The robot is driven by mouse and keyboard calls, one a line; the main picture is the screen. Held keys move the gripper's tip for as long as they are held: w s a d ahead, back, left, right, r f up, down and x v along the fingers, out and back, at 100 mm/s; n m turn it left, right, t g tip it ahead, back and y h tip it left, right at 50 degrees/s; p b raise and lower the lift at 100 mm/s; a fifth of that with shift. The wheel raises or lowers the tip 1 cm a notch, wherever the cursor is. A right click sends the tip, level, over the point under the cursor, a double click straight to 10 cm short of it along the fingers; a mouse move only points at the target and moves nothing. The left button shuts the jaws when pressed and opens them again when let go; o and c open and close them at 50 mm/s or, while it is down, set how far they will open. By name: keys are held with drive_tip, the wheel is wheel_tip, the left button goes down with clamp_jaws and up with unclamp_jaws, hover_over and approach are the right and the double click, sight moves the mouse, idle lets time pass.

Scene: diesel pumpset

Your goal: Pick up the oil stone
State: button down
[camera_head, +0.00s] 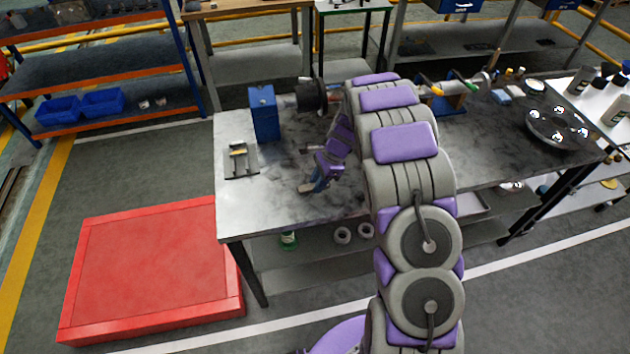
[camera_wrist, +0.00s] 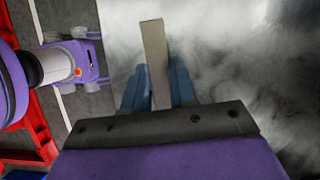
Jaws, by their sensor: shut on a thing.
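My gripper (camera_wrist: 160,88) is shut on a pale, bar-shaped oil stone (camera_wrist: 154,50), which sticks out past the blue fingers in the wrist view. In the head view my gripper (camera_head: 314,186) is over the front part of the grey metal table (camera_head: 240,208), with the small stone (camera_head: 305,188) at its tip. Whether the stone touches the tabletop is hard to tell. The arm hides part of the table behind it.
A blue box-shaped block (camera_head: 264,113) and a small dark plate with parts (camera_head: 240,160) stand on the table's left side. A shiny round tray (camera_head: 557,127) is at the right. A red platform (camera_head: 145,260) lies on the floor at the left. The table's front left is clear.

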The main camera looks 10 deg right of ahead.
drive_tip(key=s+d+p, duration=0.1)
drive_tip(key=s+d, duration=0.1)
drive_tip(key=s, duration=0.5)
drive_tip(key=s+d+r+p, duration=0.1)
drive_tip(key=s+d, duration=0.2)
drive_tip(key=s, duration=0.4)
drive_tip(key=shift+r, duration=0.15)
drive_tip(key=shift+d, duration=0.1)
drive_tip(key=shift+w, duration=0.1)
